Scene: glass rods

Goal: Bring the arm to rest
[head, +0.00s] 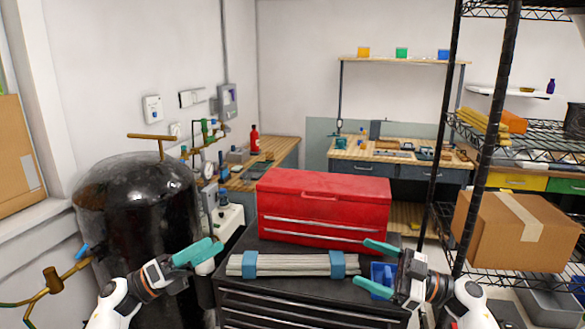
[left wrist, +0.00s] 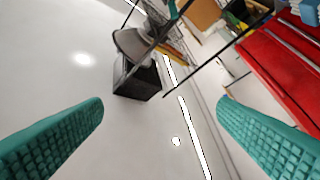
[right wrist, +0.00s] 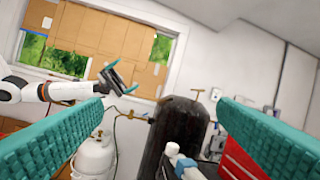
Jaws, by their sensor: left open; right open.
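My left gripper (head: 214,247) is raised in front of the black tank, left of the tool cart. Its teal fingers are apart, and the left wrist view shows nothing between them (left wrist: 160,105). My right gripper (head: 361,262) is over the right end of the cart, its fingers apart and pointing left. In the right wrist view no object is held between its fingers (right wrist: 160,105). A bundle of pale rods (head: 292,265) lies across two blue holders (head: 249,264) on the cart top, between the two grippers.
A red toolbox (head: 325,195) stands on the black cart (head: 290,300) behind the rods. A blue container (head: 382,273) sits near my right gripper. The black tank (head: 140,215) is at left. A wire shelf with a cardboard box (head: 515,232) is at right.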

